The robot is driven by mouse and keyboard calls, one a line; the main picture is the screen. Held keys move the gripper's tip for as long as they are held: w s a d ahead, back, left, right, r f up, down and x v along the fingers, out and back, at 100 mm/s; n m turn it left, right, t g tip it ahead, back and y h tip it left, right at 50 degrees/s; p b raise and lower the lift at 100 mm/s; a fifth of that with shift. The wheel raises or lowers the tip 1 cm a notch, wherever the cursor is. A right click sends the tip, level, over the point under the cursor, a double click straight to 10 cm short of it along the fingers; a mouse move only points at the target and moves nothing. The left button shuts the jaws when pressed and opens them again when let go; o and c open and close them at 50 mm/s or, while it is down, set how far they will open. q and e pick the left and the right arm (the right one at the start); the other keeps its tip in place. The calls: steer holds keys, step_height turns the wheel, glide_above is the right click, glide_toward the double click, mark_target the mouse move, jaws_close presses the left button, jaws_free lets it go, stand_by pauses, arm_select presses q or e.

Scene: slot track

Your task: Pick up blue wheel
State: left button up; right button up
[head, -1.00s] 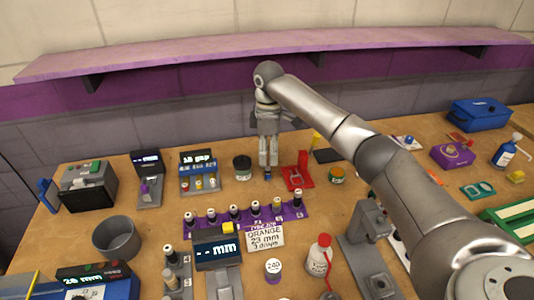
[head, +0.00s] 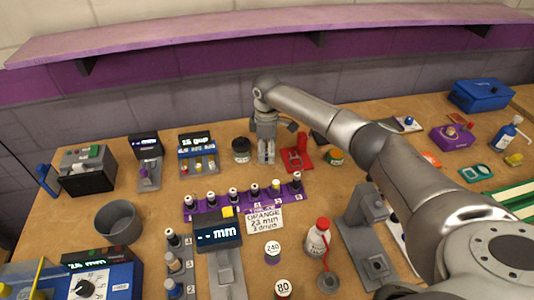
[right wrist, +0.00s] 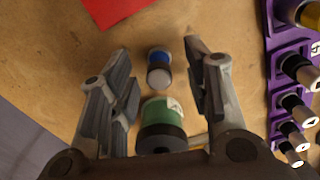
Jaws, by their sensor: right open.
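The blue wheel (right wrist: 159,68) shows in the right wrist view as a small blue cylinder with dark bands and a pale grey end. It is on the wooden table, between my right gripper's fingertips, with a visible gap on each side. My right gripper (right wrist: 158,72) is open and empty. In the head view my right gripper (head: 266,158) points down at the table, between a dark jar and a red stand. There its fingers largely hide the wheel. My left gripper is in no view.
A green-banded jar (right wrist: 161,125) stands close to the wheel, between the finger bases in the wrist picture. The red stand (head: 298,155) is just right of the gripper. Bare table lies between.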

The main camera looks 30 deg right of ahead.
steer(key=shift+f, duration=0.65)
jaws_close()
steer(key=shift+r, duration=0.15)
